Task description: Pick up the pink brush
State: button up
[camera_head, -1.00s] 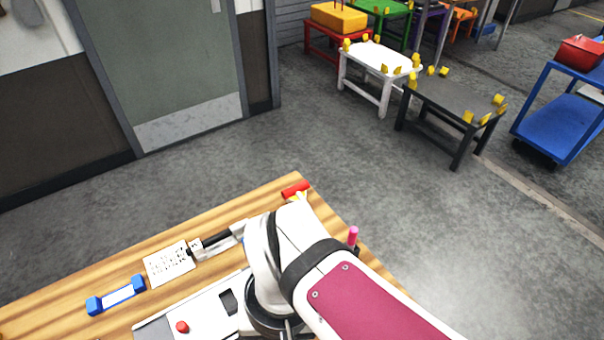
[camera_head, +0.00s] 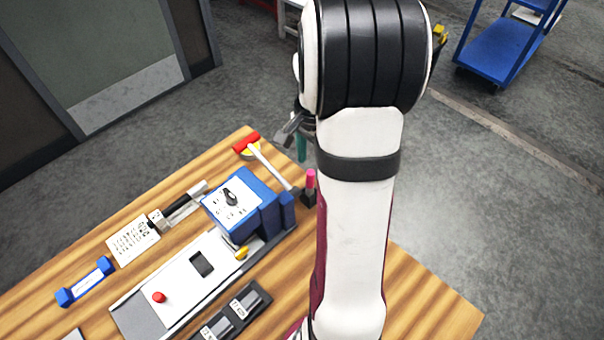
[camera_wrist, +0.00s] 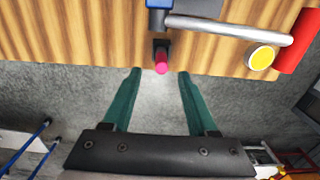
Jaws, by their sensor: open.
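The pink brush (camera_head: 310,179) stands upright in a small black holder (camera_head: 308,198) near the table's edge, right of the blue machine. In the wrist view the pink brush (camera_wrist: 161,66) shows end-on, with the black holder (camera_wrist: 160,46) behind it. My gripper (camera_wrist: 157,72) is open, with its two green fingers apart. In the picture the brush tip lies between the fingertip ends, but I cannot tell its depth relative to them. In the head view my gripper (camera_head: 301,150) is partly hidden by my arm, above and left of the brush.
A blue machine (camera_head: 254,200) with a grey lever (camera_head: 268,165) stands close to the brush. The wooden table (camera_head: 425,298) is bare at the lower right. A blue cart (camera_head: 498,50) stands on the floor behind.

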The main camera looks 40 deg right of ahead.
notch_tip(320, 180, down, 8)
jog(key=shift+w, duration=0.15)
grip_shut()
dwell(0.3)
